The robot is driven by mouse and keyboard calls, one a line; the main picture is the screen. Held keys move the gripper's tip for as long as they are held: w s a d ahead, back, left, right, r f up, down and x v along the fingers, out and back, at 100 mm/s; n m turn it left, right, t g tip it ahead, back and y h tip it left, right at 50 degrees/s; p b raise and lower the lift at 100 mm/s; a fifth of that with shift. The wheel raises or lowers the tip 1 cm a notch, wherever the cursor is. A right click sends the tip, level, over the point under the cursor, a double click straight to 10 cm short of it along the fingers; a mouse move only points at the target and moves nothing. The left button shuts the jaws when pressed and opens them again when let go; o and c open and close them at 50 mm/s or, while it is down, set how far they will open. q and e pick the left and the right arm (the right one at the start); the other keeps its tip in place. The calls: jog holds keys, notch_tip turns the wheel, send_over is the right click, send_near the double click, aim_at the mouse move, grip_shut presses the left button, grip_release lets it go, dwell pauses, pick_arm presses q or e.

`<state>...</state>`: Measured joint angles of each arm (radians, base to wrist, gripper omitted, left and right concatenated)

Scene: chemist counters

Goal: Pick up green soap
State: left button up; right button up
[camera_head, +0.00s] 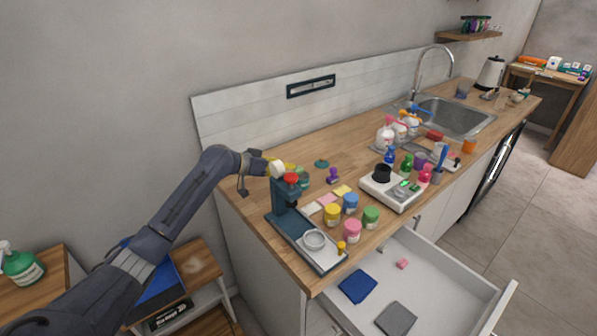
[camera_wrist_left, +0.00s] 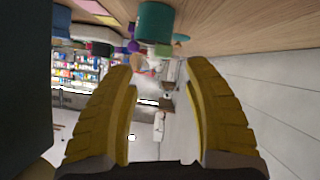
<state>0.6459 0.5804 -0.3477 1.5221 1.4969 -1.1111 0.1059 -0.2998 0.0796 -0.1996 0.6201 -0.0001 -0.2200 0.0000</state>
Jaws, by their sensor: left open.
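A small flat dark green piece (camera_head: 321,163), which looks like the green soap, lies on the wooden counter near the back wall. It is too small to be sure of. My left gripper (camera_head: 293,167) is above the left end of the counter, to the left of the green piece and apart from it. Its yellow fingers are partly hidden behind the wrist and a red-topped device. In the left wrist view the gripper (camera_wrist_left: 158,68) is open, with nothing between the fingers. A teal jar (camera_wrist_left: 155,22) stands beyond the fingertips there. My right gripper does not show.
A dark teal device (camera_head: 287,200) with a red top stands close to the gripper. Several coloured jars, including a blue one (camera_head: 350,203), and a white scale (camera_head: 392,188) crowd the counter. An open drawer (camera_head: 450,285) juts out in front.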

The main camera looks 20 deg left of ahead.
aim_at(296, 169)
pick_arm(q)
jog(key=shift+x, duration=3.05)
jog(key=shift+a+f, duration=0.2)
jog(key=c, duration=1.1)
jog(key=shift+o, duration=0.2)
jog(key=shift+r, duration=0.1)
notch_tip(296, 169, up, 20)
